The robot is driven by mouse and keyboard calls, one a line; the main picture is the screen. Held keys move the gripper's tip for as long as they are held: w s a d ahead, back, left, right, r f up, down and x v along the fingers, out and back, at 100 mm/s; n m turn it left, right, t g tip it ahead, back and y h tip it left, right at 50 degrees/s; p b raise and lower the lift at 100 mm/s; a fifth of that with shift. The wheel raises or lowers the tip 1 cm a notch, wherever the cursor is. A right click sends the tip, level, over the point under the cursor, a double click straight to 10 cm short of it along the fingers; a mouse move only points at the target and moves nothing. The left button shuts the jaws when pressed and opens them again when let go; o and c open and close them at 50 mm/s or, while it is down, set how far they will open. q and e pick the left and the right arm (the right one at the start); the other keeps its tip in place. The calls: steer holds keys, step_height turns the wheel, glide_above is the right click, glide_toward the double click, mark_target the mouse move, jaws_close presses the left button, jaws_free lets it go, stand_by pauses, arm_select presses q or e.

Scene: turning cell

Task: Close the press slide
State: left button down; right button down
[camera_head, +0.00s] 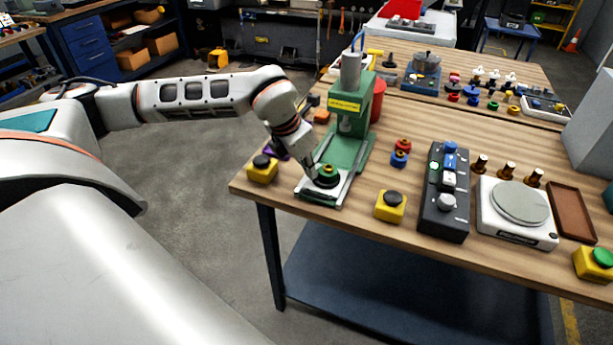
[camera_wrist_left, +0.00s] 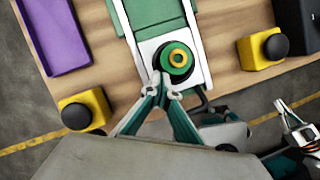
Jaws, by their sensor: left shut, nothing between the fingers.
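The green press (camera_head: 347,110) stands near the left end of the wooden table. Its slide (camera_head: 338,198) is pulled out toward the table's front edge, clear of the ram. A round black holder on the slide carries a green ring (camera_head: 327,171); in the left wrist view the ring (camera_wrist_left: 180,50) shows a yellow centre. My left gripper (camera_head: 316,175) is shut and empty, its tips (camera_wrist_left: 164,80) close to the holder's front left rim; I cannot tell if they touch. My right gripper (camera_wrist_left: 290,120) shows partly at the right of the wrist view, its opening unclear.
Yellow button boxes stand left (camera_head: 262,170) and right (camera_head: 390,207) of the slide. A purple tray (camera_wrist_left: 55,35) lies left of the press. A black control box (camera_head: 446,190) and a scale (camera_head: 518,212) stand farther right. Red and blue rings (camera_head: 400,158) lie between.

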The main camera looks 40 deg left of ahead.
arm_select(q)
steer(key=w+a, duration=0.1)
steer(key=w, duration=0.3)
steer(key=w+a, duration=0.1)
steer(key=w, duration=0.7)
steer(key=shift+w+a, duration=0.1)
steer(key=shift+a, duration=0.3)
steer(key=shift+r, duration=0.1)
